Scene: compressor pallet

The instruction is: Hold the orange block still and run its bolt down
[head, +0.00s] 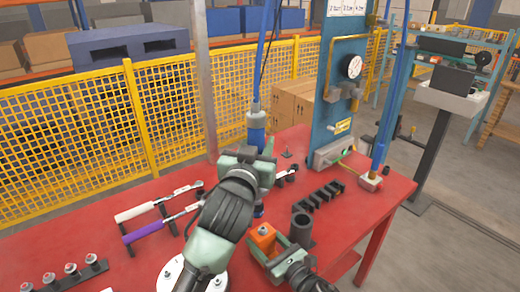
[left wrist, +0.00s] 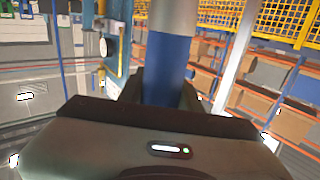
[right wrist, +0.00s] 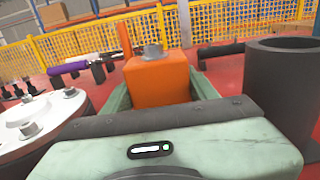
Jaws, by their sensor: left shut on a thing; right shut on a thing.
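The orange block (head: 262,238) is between the fingers of my right gripper (head: 277,250), which is shut on it low over the red table. It also shows in the right wrist view (right wrist: 158,80), upright, with a grey bolt head (right wrist: 153,51) on its top. I cannot tell whether its underside touches the table. My left gripper (head: 247,165) is shut around a blue hanging driver (head: 256,128), whose blue body fills the middle of the left wrist view (left wrist: 168,68). The driver's lower end (head: 259,211) shows below the gripper, behind the block. No tool touches the bolt in the right wrist view.
A dark hollow cylinder (head: 301,230) stands right of the block, with a black slotted rack (head: 322,196) behind it. A white bolted plate (right wrist: 32,118) lies to the left. Wrenches with white (head: 140,211) and purple (head: 147,231) handles rest on stands. A blue gauge panel (head: 338,90) rises behind.

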